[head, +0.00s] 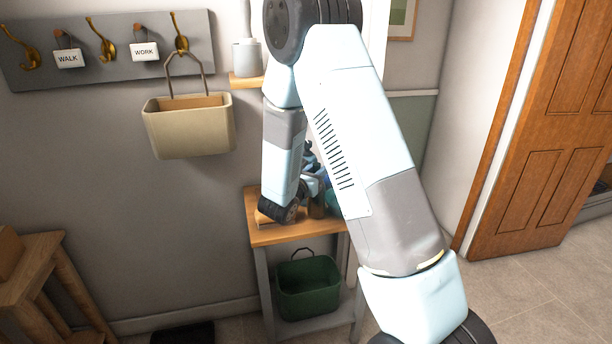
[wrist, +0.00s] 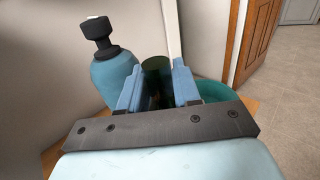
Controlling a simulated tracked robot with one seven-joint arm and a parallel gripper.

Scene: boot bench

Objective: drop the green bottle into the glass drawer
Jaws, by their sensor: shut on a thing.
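My gripper (wrist: 158,84) is shut on a dark green cylinder, which I take to be the green bottle (wrist: 156,67). Its upper part shows between the two blue fingers in the wrist view, and the fingers hide the rest. In the head view my arm hides most of the gripper, which is over the top of a small wooden-topped stand (head: 276,236). I cannot tell whether the bottle touches the stand. I cannot make out a glass drawer in either view.
A teal bottle with a black pump (wrist: 115,68) stands left of the fingers, a teal bowl (wrist: 218,92) right of them. A green basket (head: 308,288) sits on the stand's lower shelf. A beige bin (head: 190,132) hangs from the hook rail (head: 128,45). Floor at right is clear.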

